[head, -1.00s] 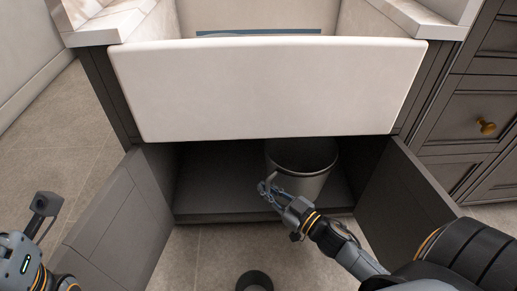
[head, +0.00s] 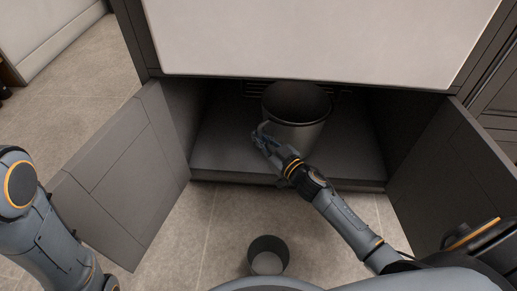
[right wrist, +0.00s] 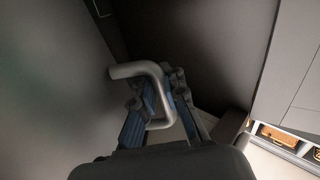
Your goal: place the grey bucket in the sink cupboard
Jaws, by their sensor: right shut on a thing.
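The grey bucket (head: 297,135) is upright inside the sink cupboard (head: 225,155), under the white sink front. My right gripper (head: 262,137) is at the bucket's left front side, shut on its bent grey handle. In the right wrist view, the handle (right wrist: 158,85) passes between the fingers (right wrist: 160,105), and the bucket's wall (right wrist: 50,90) fills the left. I cannot tell whether the bucket's base rests on the cupboard floor. My left arm shows at the left edge; its gripper is out of view.
Both cupboard doors stand open, the left door (head: 125,170) and the right door (head: 450,180). A small dark open-topped container (head: 268,256) stands on the tiled floor in front. The cupboard floor is bare on both sides of the bucket.

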